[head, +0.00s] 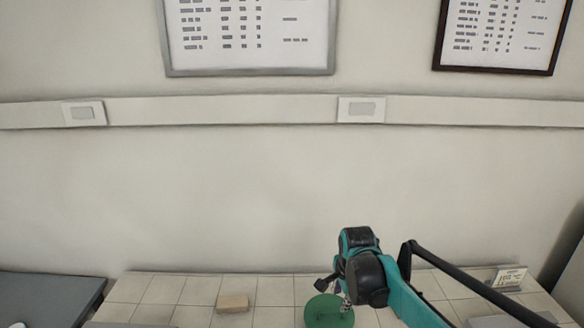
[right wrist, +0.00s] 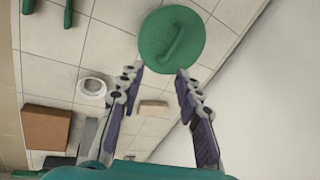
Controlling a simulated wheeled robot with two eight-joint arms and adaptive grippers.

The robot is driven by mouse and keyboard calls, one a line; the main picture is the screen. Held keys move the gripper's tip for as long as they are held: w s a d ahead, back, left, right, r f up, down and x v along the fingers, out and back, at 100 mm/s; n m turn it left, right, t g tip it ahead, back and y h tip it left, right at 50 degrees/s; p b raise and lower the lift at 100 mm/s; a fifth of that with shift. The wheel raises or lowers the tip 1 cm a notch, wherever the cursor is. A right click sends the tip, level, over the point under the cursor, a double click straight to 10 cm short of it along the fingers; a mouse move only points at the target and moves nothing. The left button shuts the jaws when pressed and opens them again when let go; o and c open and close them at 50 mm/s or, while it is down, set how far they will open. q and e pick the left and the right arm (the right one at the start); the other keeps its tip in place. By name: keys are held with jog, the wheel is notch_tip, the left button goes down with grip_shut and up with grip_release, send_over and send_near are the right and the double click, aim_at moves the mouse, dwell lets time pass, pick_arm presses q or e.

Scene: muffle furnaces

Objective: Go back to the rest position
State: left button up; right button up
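My right gripper (head: 340,294) is over the tiled bench (head: 275,290), at the lower right of the head view. In the right wrist view its two fingers (right wrist: 160,72) are spread apart with nothing gripped between them. A round green lid-like disc (right wrist: 172,34) with a raised handle lies just beyond the fingertips. The disc also shows in the head view (head: 325,314), partly hidden by my gripper. Whether a fingertip touches it I cannot tell. My left gripper is not in view.
A beige block (head: 232,303) lies on the tiles to the left. The right wrist view shows a white ring-shaped dish (right wrist: 93,88), a brown block (right wrist: 47,128) and green pieces (right wrist: 68,14). A small card (head: 509,277) stands at the right. The wall (head: 200,190) rises behind.

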jog(key=s+d+f+n+t+b, duration=0.1)
jog(key=s+f+n+t, duration=0.1)
jog(key=s+n, duration=0.5)
jog(key=s+d+f+n+t+b, duration=0.2)
jog(key=s+n, duration=0.6)
jog(key=s, duration=0.7)
jog(key=shift+s+d, duration=0.25)
jog(key=shift+s, duration=0.15)
